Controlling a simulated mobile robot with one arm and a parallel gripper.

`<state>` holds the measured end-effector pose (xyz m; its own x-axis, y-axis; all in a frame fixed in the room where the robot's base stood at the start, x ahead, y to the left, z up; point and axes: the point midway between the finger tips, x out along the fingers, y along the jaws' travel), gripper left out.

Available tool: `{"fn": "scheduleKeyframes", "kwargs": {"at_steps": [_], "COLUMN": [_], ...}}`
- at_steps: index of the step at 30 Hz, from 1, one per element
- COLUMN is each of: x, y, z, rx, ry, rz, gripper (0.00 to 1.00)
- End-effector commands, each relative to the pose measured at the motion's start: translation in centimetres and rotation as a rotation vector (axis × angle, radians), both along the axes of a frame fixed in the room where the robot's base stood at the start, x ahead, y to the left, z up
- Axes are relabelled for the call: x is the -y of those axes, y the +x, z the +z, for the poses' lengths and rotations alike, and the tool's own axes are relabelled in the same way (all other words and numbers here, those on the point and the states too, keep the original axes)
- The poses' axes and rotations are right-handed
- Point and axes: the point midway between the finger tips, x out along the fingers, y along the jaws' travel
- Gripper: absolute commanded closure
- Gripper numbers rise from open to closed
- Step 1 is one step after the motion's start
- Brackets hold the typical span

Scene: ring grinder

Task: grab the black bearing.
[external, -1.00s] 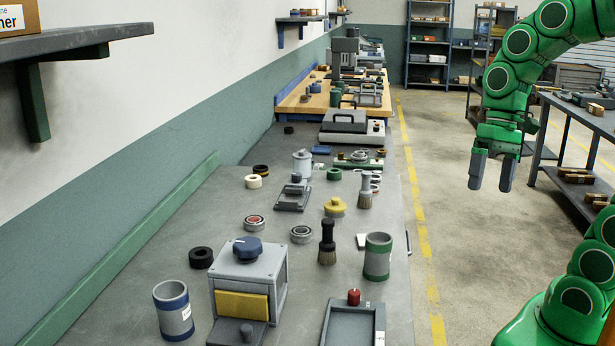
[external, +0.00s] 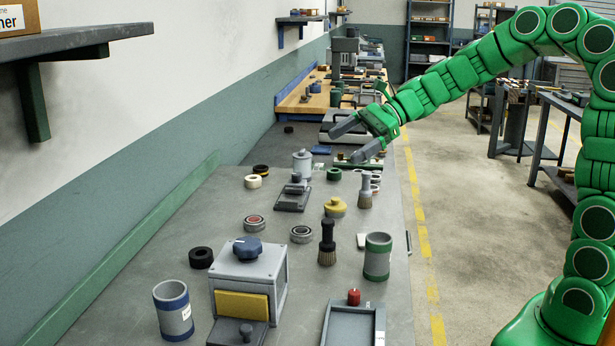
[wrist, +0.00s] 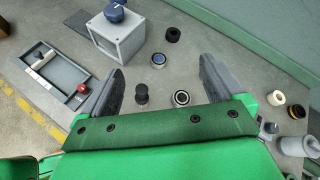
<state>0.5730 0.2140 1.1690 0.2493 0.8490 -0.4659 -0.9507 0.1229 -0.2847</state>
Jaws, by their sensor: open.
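The black bearing (external: 201,257), a thick all-black ring, lies flat on the grey bench beside the grey box with the blue knob. It also shows at the top of the wrist view (wrist: 173,34). My gripper (external: 346,144) is open and empty above the far part of the bench, well away from the ring. In the wrist view its two fingers (wrist: 162,64) are spread wide, with the bench visible between them. Two metal-rimmed bearings lie nearer the bench middle, one with a red ring (external: 255,222) and one with a dark centre (external: 301,234).
The grey box (external: 262,280) stands right of the black ring, and a blue-banded cup (external: 173,310) stands in front. The wall runs along the left. Bare bench surrounds the ring's left side.

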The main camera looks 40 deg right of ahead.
Motion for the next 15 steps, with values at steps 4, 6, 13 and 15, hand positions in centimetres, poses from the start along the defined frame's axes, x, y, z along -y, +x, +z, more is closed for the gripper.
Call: {"fn": "scheduleKeyframes", "kwargs": {"at_steps": [4,6,13,15], "x": [0.4,0.7,1.5,1.8], "y": [3.0,4.0,7.1,7.9], "z": [-0.8,-1.0,-2.2,-2.6], "rx": [-0.085,-0.117,-0.217,-0.246], "ry": [0.069,0.095,0.17,0.19], "rz": [-0.11,-0.148,-0.267,-0.302], "gripper": [0.05,0.05,0.05,0.05]}}
